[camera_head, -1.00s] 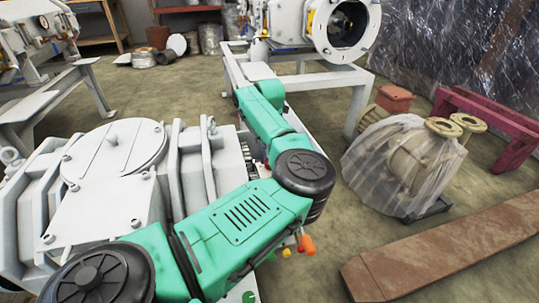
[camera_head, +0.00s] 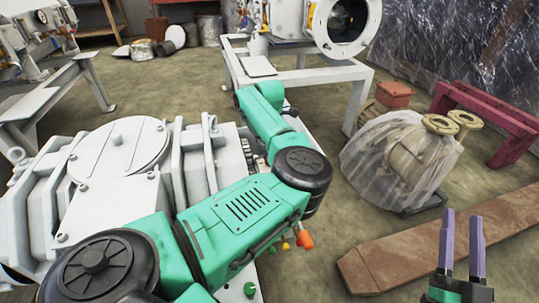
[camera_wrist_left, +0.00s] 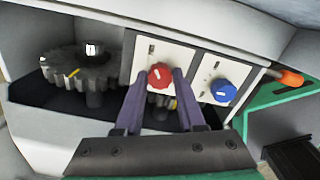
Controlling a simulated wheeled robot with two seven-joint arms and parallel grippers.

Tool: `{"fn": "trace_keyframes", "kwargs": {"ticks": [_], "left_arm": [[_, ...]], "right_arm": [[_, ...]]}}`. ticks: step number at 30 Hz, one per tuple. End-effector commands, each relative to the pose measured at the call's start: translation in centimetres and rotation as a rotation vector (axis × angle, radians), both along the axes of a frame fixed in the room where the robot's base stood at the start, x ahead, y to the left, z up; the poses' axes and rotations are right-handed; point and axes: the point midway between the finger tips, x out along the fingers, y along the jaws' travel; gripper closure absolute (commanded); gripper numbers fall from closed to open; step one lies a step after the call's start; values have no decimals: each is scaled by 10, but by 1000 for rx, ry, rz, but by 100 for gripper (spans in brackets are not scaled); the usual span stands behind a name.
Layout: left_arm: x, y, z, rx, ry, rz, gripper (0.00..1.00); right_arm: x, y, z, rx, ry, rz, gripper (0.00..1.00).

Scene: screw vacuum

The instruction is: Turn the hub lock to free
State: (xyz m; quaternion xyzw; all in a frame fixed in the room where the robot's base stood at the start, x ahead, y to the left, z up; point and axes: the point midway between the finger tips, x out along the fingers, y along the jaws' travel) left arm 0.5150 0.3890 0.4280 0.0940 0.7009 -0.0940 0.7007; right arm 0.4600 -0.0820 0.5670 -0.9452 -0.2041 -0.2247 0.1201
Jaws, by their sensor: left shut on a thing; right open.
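In the left wrist view, a red knob (camera_wrist_left: 160,76) with a white pointer mark sits on a white panel (camera_wrist_left: 193,60). My left gripper (camera_wrist_left: 159,80) is shut on the red knob, one finger on each side. A blue knob (camera_wrist_left: 224,91), also with a white mark, is to its right, clear of the fingers. No label tells which knob is the hub lock. In the head view my left arm reaches over the white machine (camera_head: 105,200) and its gripper is hidden. My right gripper (camera_head: 462,214) is open and empty at the lower right, above the floor.
A grey gear (camera_wrist_left: 80,70) with a yellow mark sits left of the panel; another is partly hidden below the red knob. An orange-tipped part (camera_wrist_left: 289,77) juts out at right. A rusty beam (camera_head: 400,255) and a plastic-wrapped part (camera_head: 390,160) lie on the floor.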

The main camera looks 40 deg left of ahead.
Motion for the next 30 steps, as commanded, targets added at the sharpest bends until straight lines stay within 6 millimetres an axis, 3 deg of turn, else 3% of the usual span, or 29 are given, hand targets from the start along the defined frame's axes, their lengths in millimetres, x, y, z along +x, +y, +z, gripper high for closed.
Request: {"fn": "trace_keyframes", "kwargs": {"ticks": [12, 13, 15, 30], "left_arm": [[0, 0, 0, 1, -1, -8, 100], [0, 0, 0, 1, -1, -7, 50], [0, 0, 0, 1, -1, -7, 31], [0, 0, 8, 1, -1, -6, 31]], "right_arm": [[0, 0, -4, -2, 10, 1, 50], [0, 0, -4, -2, 10, 1, 50], [0, 0, -4, -2, 10, 1, 50], [1, 2, -8, -4, 35, 5, 50]]}}
